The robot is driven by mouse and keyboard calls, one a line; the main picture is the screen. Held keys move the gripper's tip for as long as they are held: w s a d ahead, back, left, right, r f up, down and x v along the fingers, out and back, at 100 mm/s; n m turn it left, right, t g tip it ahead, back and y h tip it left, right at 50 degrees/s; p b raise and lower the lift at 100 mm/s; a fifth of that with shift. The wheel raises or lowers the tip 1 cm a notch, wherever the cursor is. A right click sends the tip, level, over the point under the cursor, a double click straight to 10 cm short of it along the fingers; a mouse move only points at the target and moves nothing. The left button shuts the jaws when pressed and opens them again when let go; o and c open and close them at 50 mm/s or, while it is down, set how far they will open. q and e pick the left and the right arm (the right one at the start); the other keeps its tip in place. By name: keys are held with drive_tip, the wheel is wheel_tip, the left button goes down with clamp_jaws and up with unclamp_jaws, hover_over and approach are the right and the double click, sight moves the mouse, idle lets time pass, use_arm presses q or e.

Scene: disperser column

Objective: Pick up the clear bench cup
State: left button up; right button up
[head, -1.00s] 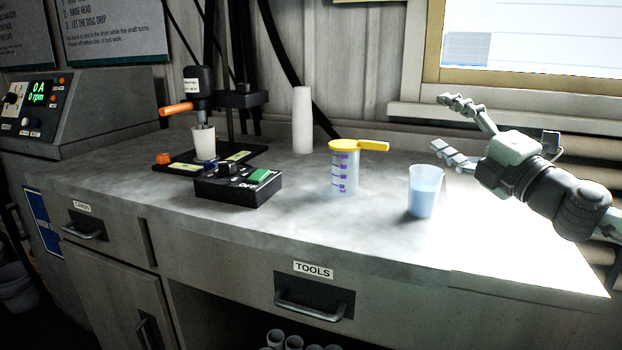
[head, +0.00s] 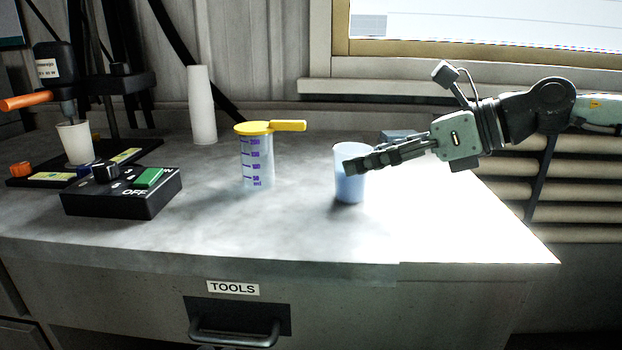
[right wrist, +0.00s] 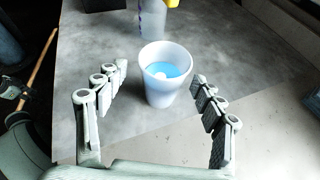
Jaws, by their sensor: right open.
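The clear bench cup (head: 349,185) stands upright on the bench top, with blue liquid in it. In the head view my right gripper (head: 368,160) comes in from the right at the height of the cup's upper part, and a finger hides part of its rim. In the right wrist view the cup (right wrist: 166,78) stands ahead, between the lines of the two open fingers (right wrist: 160,84), with a gap on each side. The gripper is open and holds nothing. My left gripper is not in view.
A graduated jug with a yellow lid (head: 257,160) stands left of the cup. Farther left are a black control box (head: 122,196), a mixer stand with a white cup (head: 75,143), and a white cylinder (head: 202,105) at the back. The bench front is clear.

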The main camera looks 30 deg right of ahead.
sight(331, 193)
drive_tip(key=shift+w+f+n+g, duration=0.15)
drive_tip(key=shift+f+n+g, duration=0.2)
drive_tip(key=shift+n, duration=0.35)
drive_tip(key=shift+w+a+f, duration=0.2)
drive_tip(key=shift+w+f, duration=0.05)
drive_tip(key=shift+d+p+x, duration=0.1)
drive_tip(key=shift+p+x, duration=0.5)
drive_tip(key=shift+x, duration=1)
drive_tip(key=shift+d+p+x, duration=0.15)
drive_tip(key=shift+p+x, duration=0.4)
drive_tip(key=shift+x, duration=1.1)
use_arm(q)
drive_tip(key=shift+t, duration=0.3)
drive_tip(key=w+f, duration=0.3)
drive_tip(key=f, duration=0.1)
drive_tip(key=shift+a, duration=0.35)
use_arm(e)
drive_tip(key=shift+f, duration=0.1)
drive_tip(key=shift+c, duration=0.3)
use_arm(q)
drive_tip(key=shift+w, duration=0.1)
use_arm(e)
drive_tip(key=c, duration=1.4)
